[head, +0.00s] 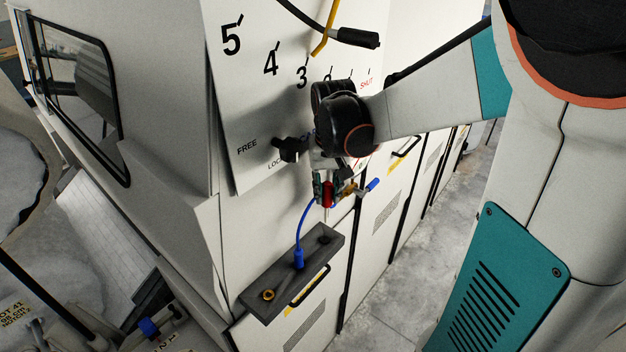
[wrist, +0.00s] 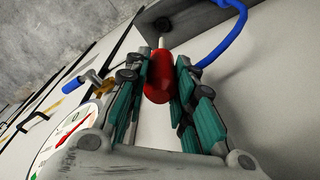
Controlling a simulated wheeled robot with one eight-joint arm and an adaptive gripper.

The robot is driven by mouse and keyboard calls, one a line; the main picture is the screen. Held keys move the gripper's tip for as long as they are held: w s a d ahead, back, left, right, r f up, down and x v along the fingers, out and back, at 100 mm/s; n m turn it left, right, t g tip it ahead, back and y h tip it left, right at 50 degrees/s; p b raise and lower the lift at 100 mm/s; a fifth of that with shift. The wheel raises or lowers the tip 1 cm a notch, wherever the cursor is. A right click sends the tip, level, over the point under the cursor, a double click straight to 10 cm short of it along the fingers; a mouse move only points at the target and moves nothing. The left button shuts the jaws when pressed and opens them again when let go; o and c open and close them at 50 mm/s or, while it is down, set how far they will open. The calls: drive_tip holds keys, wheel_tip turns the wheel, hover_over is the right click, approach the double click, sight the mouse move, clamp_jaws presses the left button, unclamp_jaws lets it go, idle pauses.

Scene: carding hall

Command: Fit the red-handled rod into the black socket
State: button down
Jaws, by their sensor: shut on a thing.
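The red-handled rod shows its red handle (head: 328,195) below my gripper (head: 327,183) in the head view. In the wrist view the red handle (wrist: 160,78) sits between the green pads of my gripper (wrist: 162,92), which is shut on it. A pale rod end (wrist: 162,43) sticks out beyond the handle, away from the palm. A dark grey block (head: 290,273) juts from the cabinet, below and left of the gripper. The black socket (head: 325,239) appears as a dark round spot near its right end. The rod is above the block and apart from it.
A blue plug (head: 299,258) with a blue cable stands in the block's middle; a brass ring (head: 268,295) is at its left end. A blue-handled brass valve (head: 370,187) is close right of the gripper. A black knob (head: 288,149) protrudes from the numbered panel (head: 250,100).

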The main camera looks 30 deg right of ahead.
drive_tip(key=b, duration=0.5)
hover_over(326, 222)
drive_tip(key=shift+w+d+f, duration=0.1)
drive_tip(key=shift+f, duration=1.35)
drive_tip(key=shift+w+f, duration=0.1)
drive_tip(key=shift+f, duration=1.35)
drive_tip(key=shift+f+b, duration=2.45)
drive_tip(key=c, duration=1.3)
unclamp_jaws()
drive_tip(key=shift+s+a+r, duration=0.1)
drive_tip(key=shift+s+r, duration=0.1)
drive_tip(key=shift+r, duration=1.05)
drive_tip(key=shift+s+a+r, duration=0.1)
drive_tip(key=shift+s+r, duration=0.05)
drive_tip(key=shift+r, duration=1.05)
drive_tip(key=shift+s+a+r, duration=0.1)
drive_tip(key=shift+s+r, duration=0.1)
drive_tip(key=shift+r, duration=1.05)
drive_tip(key=shift+w, duration=0.1)
